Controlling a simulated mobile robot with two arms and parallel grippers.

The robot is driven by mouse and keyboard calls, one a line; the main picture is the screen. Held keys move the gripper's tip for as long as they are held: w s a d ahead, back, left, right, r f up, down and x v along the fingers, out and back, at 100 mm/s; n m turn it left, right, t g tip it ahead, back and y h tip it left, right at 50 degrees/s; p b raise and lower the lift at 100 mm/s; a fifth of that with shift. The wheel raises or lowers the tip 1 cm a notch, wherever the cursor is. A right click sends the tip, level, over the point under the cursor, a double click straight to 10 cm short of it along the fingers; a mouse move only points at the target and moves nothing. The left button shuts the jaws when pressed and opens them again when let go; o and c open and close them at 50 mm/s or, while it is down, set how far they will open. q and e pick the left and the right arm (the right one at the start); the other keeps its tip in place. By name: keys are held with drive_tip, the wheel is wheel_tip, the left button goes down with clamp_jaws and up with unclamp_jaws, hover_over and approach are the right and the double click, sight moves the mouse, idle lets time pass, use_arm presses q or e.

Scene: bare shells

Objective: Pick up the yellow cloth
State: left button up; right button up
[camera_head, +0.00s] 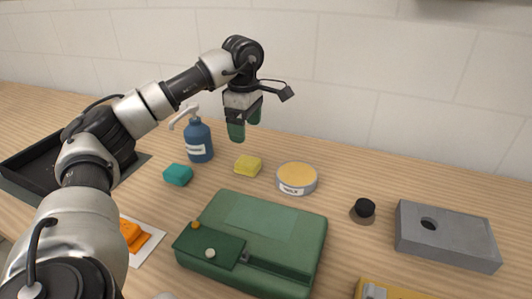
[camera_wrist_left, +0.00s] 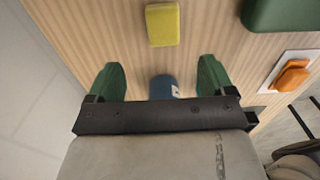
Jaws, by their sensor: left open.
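The yellow cloth (camera_head: 248,166) is a small yellow block-like piece lying on the wooden counter, between the teal piece and the round tin. It also shows in the left wrist view (camera_wrist_left: 162,25), ahead of the fingertips and roughly centred between them. My left gripper (camera_head: 244,126) hangs above the counter, pointing down, a little above and behind the cloth in the head view. My right gripper is not in view.
A blue pump bottle (camera_head: 199,142) and a teal piece (camera_head: 178,175) stand left of the cloth. A round tin (camera_head: 296,179) is at its right. A green case (camera_head: 285,226) lies in front. A black tray (camera_head: 30,165), black knob (camera_head: 363,209) and grey block (camera_head: 446,234) lie farther out.

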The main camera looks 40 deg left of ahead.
use_arm(q)
hover_over(248, 161)
drive_tip(key=f, duration=0.5)
drive_tip(key=shift+w+a+f+b, duration=0.1)
drive_tip(key=shift+a+b, duration=0.2)
drive_tip(key=shift+a, duration=0.05)
drive_tip(key=f, duration=0.5)
drive_tip(key=shift+d, duration=0.25)
drive_tip(key=shift+f, duration=0.25)
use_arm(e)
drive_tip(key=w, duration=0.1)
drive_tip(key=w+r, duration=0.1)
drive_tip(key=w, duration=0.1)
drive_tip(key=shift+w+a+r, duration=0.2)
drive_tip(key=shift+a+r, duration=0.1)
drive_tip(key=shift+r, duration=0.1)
use_arm(q)
drive_tip(key=shift+c, duration=0.5)
drive_tip(key=c, duration=0.9)
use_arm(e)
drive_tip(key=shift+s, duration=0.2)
use_arm(q)
drive_tip(key=shift+r, duration=0.1)
